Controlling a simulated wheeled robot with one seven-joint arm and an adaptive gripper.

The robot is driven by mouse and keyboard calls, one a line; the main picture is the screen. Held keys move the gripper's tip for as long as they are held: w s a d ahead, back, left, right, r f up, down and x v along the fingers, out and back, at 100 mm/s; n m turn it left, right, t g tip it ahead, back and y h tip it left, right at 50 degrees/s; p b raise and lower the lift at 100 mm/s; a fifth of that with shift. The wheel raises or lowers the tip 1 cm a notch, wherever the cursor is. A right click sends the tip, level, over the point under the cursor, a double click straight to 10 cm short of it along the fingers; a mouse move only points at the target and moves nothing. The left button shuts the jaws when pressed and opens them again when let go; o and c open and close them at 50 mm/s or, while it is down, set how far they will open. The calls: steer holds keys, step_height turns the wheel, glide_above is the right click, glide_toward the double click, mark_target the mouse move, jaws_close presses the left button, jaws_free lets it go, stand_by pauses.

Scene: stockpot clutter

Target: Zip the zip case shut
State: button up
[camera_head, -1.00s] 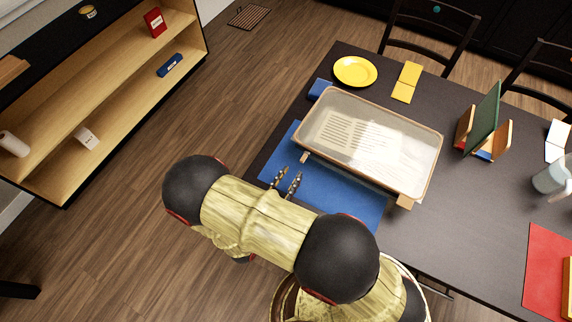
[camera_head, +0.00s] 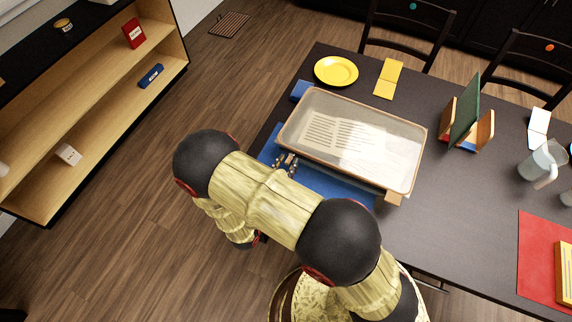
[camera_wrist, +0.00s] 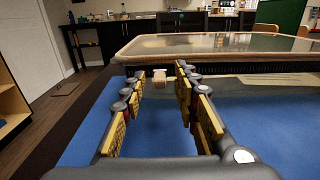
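The zip case (camera_head: 318,97) is a wide, shallow, see-through box with a tan rim and a pale striped sheet inside. It lies on a blue mat (camera_head: 335,188) on the dark table. In the wrist view its rim (camera_wrist: 215,55) crosses ahead of my gripper. A small tan tab (camera_wrist: 159,77), apparently the zip pull, sticks out from the case's near edge. My gripper (camera_head: 285,162) is at the case's near left corner, over the mat. In the wrist view, my gripper (camera_wrist: 160,84) is open, with the tab between its fingertips; I cannot tell whether they touch it.
A tan block (camera_head: 392,197) is at the case's near right corner. A yellow plate (camera_head: 336,71) and a yellow folded card (camera_head: 388,78) lie behind. A rack with a green board (camera_head: 465,110), a pitcher (camera_head: 541,162) and a red mat (camera_head: 537,250) are to the right.

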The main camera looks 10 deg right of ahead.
steer(key=shift+c, duration=1.2)
jaws_close()
